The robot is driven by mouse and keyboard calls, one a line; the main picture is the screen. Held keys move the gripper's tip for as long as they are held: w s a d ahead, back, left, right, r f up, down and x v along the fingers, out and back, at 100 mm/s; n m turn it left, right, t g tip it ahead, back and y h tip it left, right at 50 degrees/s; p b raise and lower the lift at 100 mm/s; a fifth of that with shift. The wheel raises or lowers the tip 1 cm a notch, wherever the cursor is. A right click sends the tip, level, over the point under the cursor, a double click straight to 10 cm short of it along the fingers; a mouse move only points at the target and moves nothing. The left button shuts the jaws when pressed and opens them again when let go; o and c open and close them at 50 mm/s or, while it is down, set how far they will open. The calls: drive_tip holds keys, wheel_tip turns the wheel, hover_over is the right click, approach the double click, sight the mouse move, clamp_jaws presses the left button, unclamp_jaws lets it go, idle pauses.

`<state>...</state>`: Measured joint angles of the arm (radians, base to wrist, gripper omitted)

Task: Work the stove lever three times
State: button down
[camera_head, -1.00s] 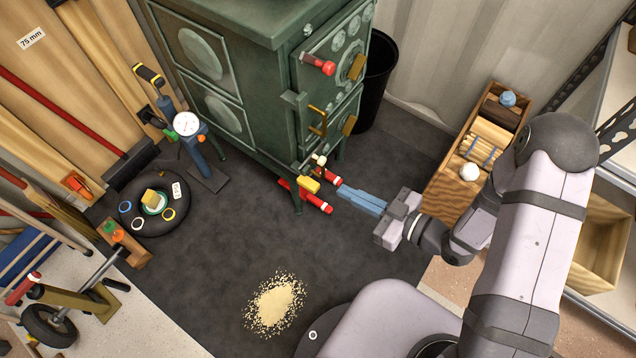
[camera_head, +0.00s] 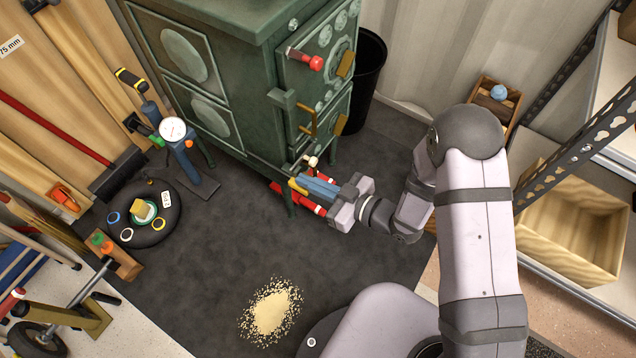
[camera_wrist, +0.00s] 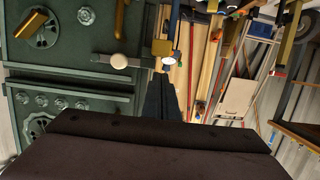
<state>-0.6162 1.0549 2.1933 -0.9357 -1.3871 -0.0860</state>
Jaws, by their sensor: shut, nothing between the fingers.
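The green stove (camera_head: 262,100) stands at the top centre. A short rod with a cream knob (camera_head: 311,161) sticks out low on its front; it also shows in the wrist view (camera_wrist: 118,60). A red-knobbed handle (camera_head: 316,63) sits on the upper door. I cannot tell for sure which is the stove lever. My gripper (camera_head: 303,181) is shut and empty, its blue fingers just below the cream knob in the head view. They overlap a yellow piece (camera_head: 297,188) and red cylinders (camera_head: 312,206); contact cannot be told. The fingers look dark in the wrist view (camera_wrist: 160,90).
A black bin (camera_head: 365,85) stands right of the stove. A pale granule pile (camera_head: 270,308) is on the dark mat. A wooden crate (camera_head: 590,245) is at right.

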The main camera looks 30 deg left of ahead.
drive_tip(key=shift+f, duration=1.1)
drive_tip(key=shift+b, duration=0.3)
wheel_tip(320, 180, down, 6)
drive_tip(key=y+b, duration=0.1)
drive_tip(key=b, duration=0.4)
drive_tip(key=shift+d, duration=0.15)
drive_tip(key=shift+f, duration=0.1)
wheel_tip(320, 180, up, 5)
drive_tip(key=p, duration=0.5)
drive_tip(key=d, duration=1.1)
drive_tip(key=shift+p, duration=0.45)
